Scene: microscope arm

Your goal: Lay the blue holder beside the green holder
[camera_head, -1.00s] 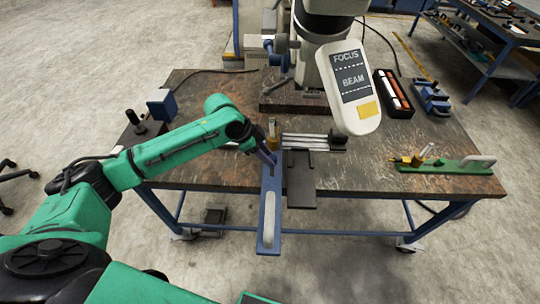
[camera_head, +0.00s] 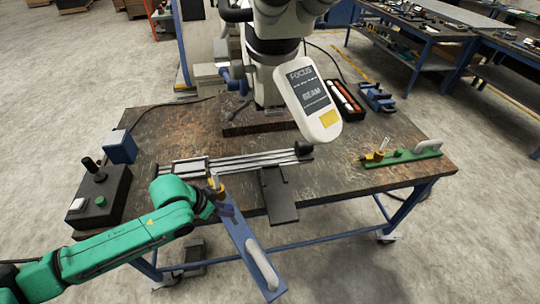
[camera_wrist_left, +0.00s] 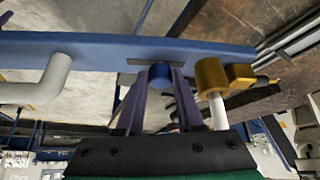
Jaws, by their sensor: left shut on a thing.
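The blue holder (camera_head: 250,252) is a long flat blue bar with a white handle and a brass fitting. My left gripper (camera_head: 222,205) is shut on it, and the bar sticks out over the table's front edge. In the left wrist view the purple fingers of the left gripper (camera_wrist_left: 160,85) close on a small blue knob of the blue holder (camera_wrist_left: 100,52), beside the brass clamp. The green holder (camera_head: 402,158) lies on the right part of the table, with a white handle and brass fitting. My right gripper is not in view.
The table (camera_head: 345,180) has bare room between the rail stage (camera_head: 245,161) and the green holder. The microscope's pale control panel (camera_head: 314,104) overhangs the middle. A black control box (camera_head: 100,190) stands at the left, and a dark tray (camera_head: 345,100) lies at the back right.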

